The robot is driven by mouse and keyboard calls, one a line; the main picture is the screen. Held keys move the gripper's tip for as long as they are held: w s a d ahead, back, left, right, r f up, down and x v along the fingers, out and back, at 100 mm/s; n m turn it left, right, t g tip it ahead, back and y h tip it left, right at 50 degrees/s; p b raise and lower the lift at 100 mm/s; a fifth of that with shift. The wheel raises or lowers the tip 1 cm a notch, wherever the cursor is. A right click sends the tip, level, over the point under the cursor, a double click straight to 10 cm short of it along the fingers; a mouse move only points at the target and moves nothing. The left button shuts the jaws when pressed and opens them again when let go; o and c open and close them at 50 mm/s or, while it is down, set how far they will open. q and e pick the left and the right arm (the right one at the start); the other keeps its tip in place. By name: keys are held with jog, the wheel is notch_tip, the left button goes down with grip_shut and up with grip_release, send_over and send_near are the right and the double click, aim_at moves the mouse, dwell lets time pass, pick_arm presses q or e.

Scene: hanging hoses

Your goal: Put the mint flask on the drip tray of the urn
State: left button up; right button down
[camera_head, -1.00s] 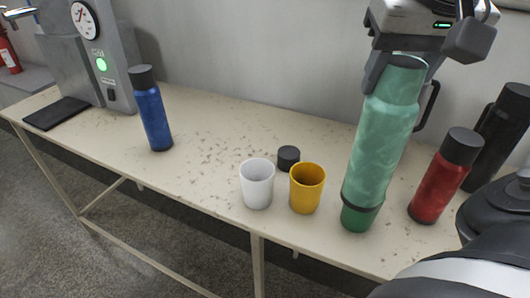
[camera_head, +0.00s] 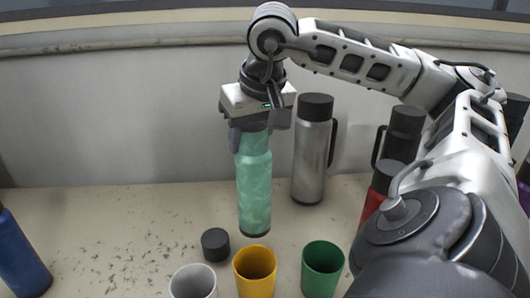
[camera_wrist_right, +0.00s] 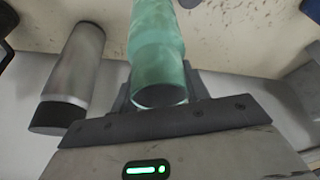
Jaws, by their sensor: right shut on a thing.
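In the right wrist view the flask (camera_wrist_right: 158,50) sits between the fingers of the gripper (camera_wrist_right: 160,92). I cannot tell whether its base clears the table. The urn and its drip tray are outside the current views. My left gripper is not in view.
Behind stand a steel flask (camera_head: 312,150) and a black flask (camera_head: 402,135); a red flask (camera_head: 376,195) is partly hidden by my arm. In front are a black cap (camera_head: 215,244) and white (camera_head: 193,284), yellow (camera_head: 255,272) and green (camera_head: 321,270) cups. A blue flask (camera_head: 20,255) stands left.

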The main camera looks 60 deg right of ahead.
aim_at(254, 183)
jog(key=shift+w+d+f, duration=0.2)
jog(key=shift+d+f, duration=0.1)
jog(key=shift+f, duration=0.35)
jog(key=shift+w+d+f+b, duration=0.1)
jog(key=shift+w+b, duration=0.05)
jog(key=shift+b, duration=0.15)
jog(key=shift+d+f, duration=0.15)
jog(key=shift+f, duration=0.1)
jog(key=f+b, duration=0.3)
jog(key=shift+w+d+f, duration=0.1)
jog(key=shift+d, duration=0.1)
jog(key=shift+f, duration=0.15)
jog(key=c, duration=1.1)
grip_release()
jog(key=shift+f+b, duration=0.1)
jog(key=shift+b, duration=0.2)
jog(key=shift+c, duration=0.2)
jog(key=o, duration=0.4)
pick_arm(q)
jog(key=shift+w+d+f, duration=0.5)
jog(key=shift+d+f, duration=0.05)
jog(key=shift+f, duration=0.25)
pick_arm(e)
jog(key=shift+o, duration=0.2)
